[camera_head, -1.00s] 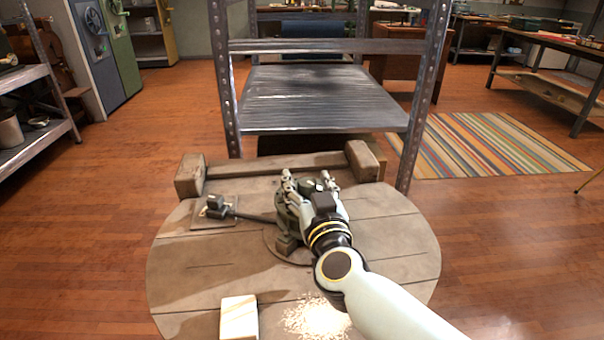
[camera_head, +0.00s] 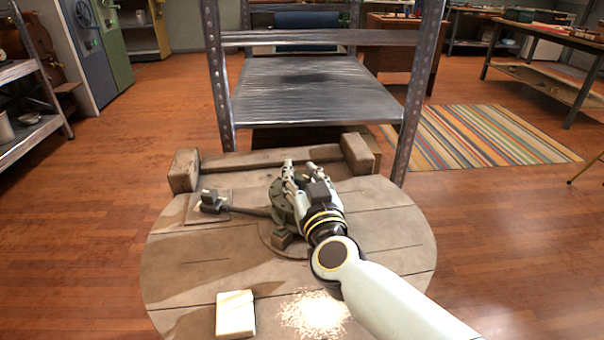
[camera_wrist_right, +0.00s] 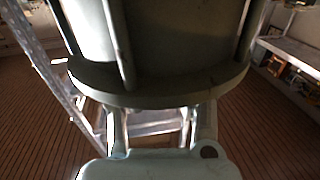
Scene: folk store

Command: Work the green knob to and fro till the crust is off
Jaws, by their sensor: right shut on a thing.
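The dark green knob (camera_head: 281,213) stands on a round base in the middle of the round wooden table (camera_head: 200,275). My right gripper (camera_head: 299,172) is shut on the knob, coming from the front right and covering much of its right side. In the right wrist view the knob (camera_wrist_right: 165,88) fills the top middle as a large grey-green drum with a rim and upright ribs. I cannot make out any crust on it. My left gripper is not in view.
A dark rod runs left from the knob to a small block (camera_head: 211,197) on a plate. A pale block (camera_head: 236,314) and a heap of pale flakes (camera_head: 315,314) lie at the table's front. A wooden rail (camera_head: 270,162) and metal shelf (camera_head: 318,90) stand behind.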

